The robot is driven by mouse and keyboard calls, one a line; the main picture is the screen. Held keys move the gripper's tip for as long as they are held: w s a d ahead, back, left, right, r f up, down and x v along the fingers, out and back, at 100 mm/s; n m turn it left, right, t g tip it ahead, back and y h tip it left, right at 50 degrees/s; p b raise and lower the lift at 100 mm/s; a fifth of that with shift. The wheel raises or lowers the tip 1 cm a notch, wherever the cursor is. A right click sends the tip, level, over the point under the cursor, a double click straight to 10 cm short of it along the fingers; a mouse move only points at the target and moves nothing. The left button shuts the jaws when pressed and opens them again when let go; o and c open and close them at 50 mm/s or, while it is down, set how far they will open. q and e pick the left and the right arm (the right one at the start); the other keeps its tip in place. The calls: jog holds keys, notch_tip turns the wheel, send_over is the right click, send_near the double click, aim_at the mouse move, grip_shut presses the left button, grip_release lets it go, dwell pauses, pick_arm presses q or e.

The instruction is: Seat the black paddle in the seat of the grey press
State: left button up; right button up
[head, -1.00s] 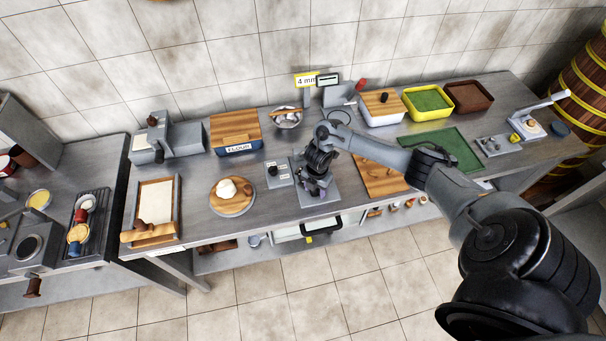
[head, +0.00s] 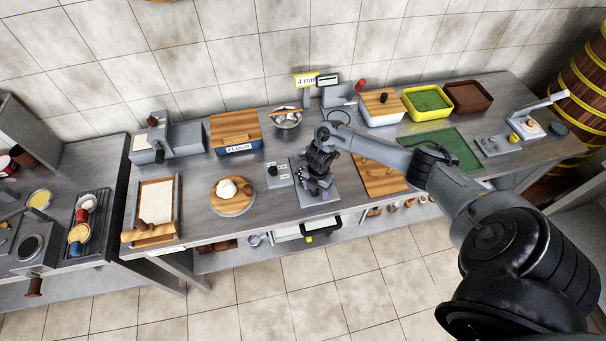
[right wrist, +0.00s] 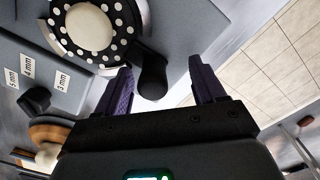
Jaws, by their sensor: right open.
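A black handle (right wrist: 152,76), which looks like the paddle's, shows in the right wrist view beside a dark round rim with white dots (right wrist: 98,28) around a pale disc. My right gripper (right wrist: 163,64) is open, its two purple fingers on either side of the handle; I cannot tell whether they touch it. In the head view the right gripper (head: 317,190) is low over a grey base (head: 328,195), which seems to be the press's, near the counter's front edge. The arm and hand hide much of this base and its seat. My left gripper is not in view.
A small grey block with a black knob (head: 272,170) and mm labels stands just left of the base. A round board with dough (head: 232,204) is farther left, a wooden board (head: 375,178) to the right. A lever device (head: 530,124) stands at the far right.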

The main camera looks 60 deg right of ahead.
jog(key=shift+s+d+f+p, duration=0.1)
jog(key=shift+s+d+p, duration=0.2)
jog(key=shift+s, duration=0.15)
dwell(0.5)
jog(key=o, duration=0.6)
jog(key=shift+c, duration=0.2)
jog(key=shift+s+d+r+p, duration=0.1)
jog(key=shift+s+r+p, duration=0.05)
jog(key=shift+r+p, duration=0.65)
jog(key=r+p, duration=0.6)
jog(key=shift+w+a+r, duration=0.1)
jog(key=shift+w+a, duration=0.2)
jog(key=shift+a, duration=0.05)
jog(key=shift+a+r, duration=0.1)
jog(key=shift+r, duration=0.1)
